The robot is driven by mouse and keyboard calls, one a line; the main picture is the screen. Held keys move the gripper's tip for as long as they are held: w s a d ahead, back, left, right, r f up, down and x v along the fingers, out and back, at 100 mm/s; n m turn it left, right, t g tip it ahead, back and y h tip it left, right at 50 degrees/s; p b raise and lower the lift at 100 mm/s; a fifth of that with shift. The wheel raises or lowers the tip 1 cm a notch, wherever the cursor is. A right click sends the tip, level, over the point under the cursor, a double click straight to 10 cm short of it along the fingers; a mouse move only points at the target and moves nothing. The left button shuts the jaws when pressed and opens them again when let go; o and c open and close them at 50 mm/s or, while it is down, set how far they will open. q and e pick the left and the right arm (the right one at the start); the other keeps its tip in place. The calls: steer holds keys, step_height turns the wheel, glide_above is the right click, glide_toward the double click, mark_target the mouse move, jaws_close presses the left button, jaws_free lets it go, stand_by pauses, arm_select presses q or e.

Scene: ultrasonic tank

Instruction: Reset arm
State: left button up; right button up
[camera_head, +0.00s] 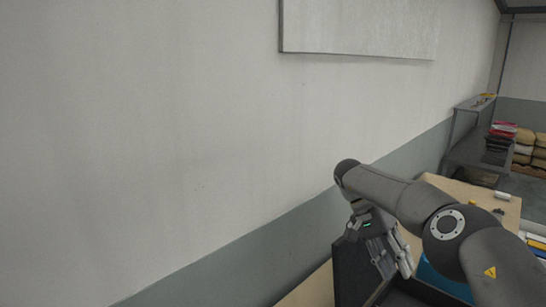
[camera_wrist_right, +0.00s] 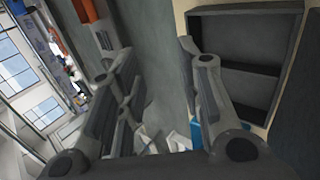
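My right arm comes in from the right in the head view, with its elbow raised and its wrist bent down. My right gripper (camera_head: 390,255) hangs beside a dark open box (camera_head: 350,270), above the table. In the wrist view the two fingers of my right gripper (camera_wrist_right: 157,55) stand apart, with nothing seen held between them. A grey compartmented box (camera_wrist_right: 248,45) shows to the right of the fingers there. My left gripper is out of view.
A tan table (camera_head: 450,187) lies under my right arm, with small items on it and a blue object (camera_head: 440,282) below the arm. A pale wall (camera_head: 180,120) fills the left. A metal shelf (camera_head: 470,150) and stacked sacks (camera_head: 525,150) stand at the back right.

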steer(key=s+a+f+m+t+y+b, duration=0.35)
steer(key=a+f+m+y, duration=0.7)
steer(key=a+f, duration=0.9)
steer(key=s+a+f+m+t+y+b, duration=0.35)
steer(key=a+f+m+y, duration=0.75)
steer(key=a+f, duration=0.85)
steer(key=s+d+f+m+t+h+b, duration=0.25)
steer(key=s+d+f+m+h, duration=0.25)
steer(key=d+f+m, duration=0.7)
steer(key=s+d+f+m+t+h+b, duration=0.1)
steer(key=s+d+f+m+t+h, duration=0.45)
steer(key=f+m, duration=0.95)
arm_select(q)
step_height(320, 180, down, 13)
steer(key=b, duration=0.2)
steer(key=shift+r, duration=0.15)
arm_select(e)
steer(key=s+d+f+m+g+h, duration=0.2)
steer(key=s+d+f+m, duration=0.2)
steer(key=s, duration=0.6)
steer(key=s+d+f+m+g+h, duration=0.1)
steer(key=s+d+f+m+g, duration=0.2)
steer(key=s+d, duration=0.5)
steer(key=s+d+f+m+g+h, duration=0.2)
steer(key=s+d+f+m, duration=0.3)
steer(key=s, duration=0.9)
step_height(320, 180, down, 2)
steer(key=shift+d+g+h, duration=0.3)
steer(key=shift+d+g, duration=0.15)
steer(key=shift+g, duration=0.15)
